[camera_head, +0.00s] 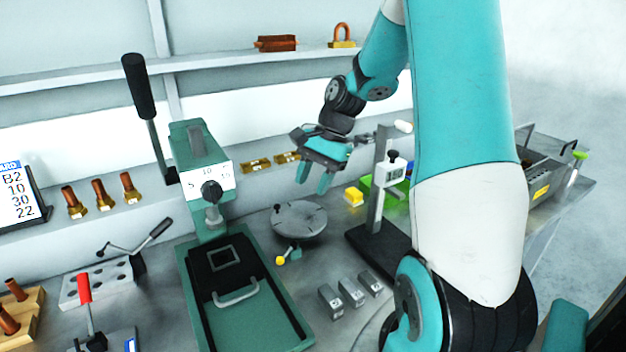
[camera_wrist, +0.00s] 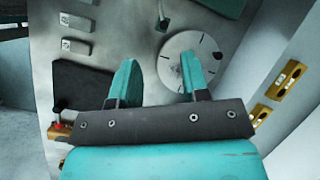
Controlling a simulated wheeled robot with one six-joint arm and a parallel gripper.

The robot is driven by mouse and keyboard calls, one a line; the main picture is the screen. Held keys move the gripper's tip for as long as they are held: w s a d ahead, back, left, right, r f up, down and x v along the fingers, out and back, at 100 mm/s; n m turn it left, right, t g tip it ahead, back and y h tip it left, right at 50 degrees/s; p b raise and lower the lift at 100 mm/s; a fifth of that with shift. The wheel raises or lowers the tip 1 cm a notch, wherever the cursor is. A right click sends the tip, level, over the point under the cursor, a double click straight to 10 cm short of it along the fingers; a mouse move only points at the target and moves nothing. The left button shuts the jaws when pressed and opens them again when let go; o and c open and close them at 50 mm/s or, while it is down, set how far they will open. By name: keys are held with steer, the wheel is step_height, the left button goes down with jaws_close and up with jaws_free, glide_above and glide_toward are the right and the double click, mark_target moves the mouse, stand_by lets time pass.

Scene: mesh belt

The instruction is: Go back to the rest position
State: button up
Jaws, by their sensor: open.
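My gripper (camera_head: 316,182) hangs at the end of my teal and white arm, above the back part of the bench, just right of a round grey disc (camera_head: 300,219). Its two teal fingers are apart with nothing between them. In the wrist view my gripper (camera_wrist: 158,80) also shows open and empty, with one fingertip overlapping the disc (camera_wrist: 178,68) in the picture. My upper arm hides part of the bench at the right in the head view.
A green press (camera_head: 254,300) with a black-handled lever stands left of the disc. A height gauge (camera_head: 378,190) stands close right of my gripper. Grey blocks (camera_head: 351,292) lie in front. Brass pieces (camera_head: 256,166) sit on the back ledge.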

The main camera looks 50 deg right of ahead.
stand_by(0.4)
steer(key=s+a+r+n, duration=0.25)
steer(key=a+n, duration=0.25)
steer(key=a, duration=0.4)
steer(key=s+a+r+n, duration=0.1)
steer(key=a+r+n, duration=0.2)
steer(key=a+n, duration=0.35)
steer(key=s+a+r+n+g, duration=0.1)
steer(key=s+a+n, duration=0.9)
steer(key=s+a, duration=0.3)
steer(key=shift+r+n+h, duration=0.3)
steer(key=shift+r+n, duration=0.05)
steer(key=shift+r, duration=0.05)
